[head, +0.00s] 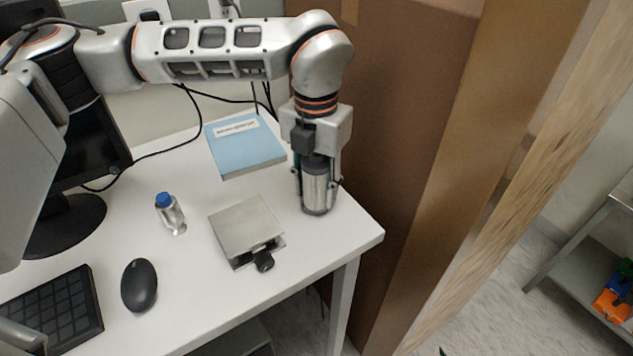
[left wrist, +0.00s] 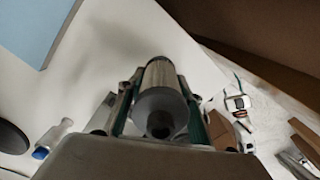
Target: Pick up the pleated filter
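The pleated filter (head: 316,190) is a grey metallic cylinder standing upright near the right corner of the white table. My left gripper (head: 318,182) points down over it, with one finger on each side. In the left wrist view the filter (left wrist: 160,88) sits between the green-padded fingers (left wrist: 160,100), which look closed against its sides. Its near end is a round grey face with a dark centre. I cannot tell whether its base touches the table. My right gripper is not in view.
On the table (head: 325,255) are a grey metal block (head: 246,226) with a black knob, a blue-capped bottle (head: 170,212), a mouse (head: 139,285), a keyboard (head: 58,312) and a blue book (head: 243,146). A tall brown panel (head: 400,120) stands close on the right.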

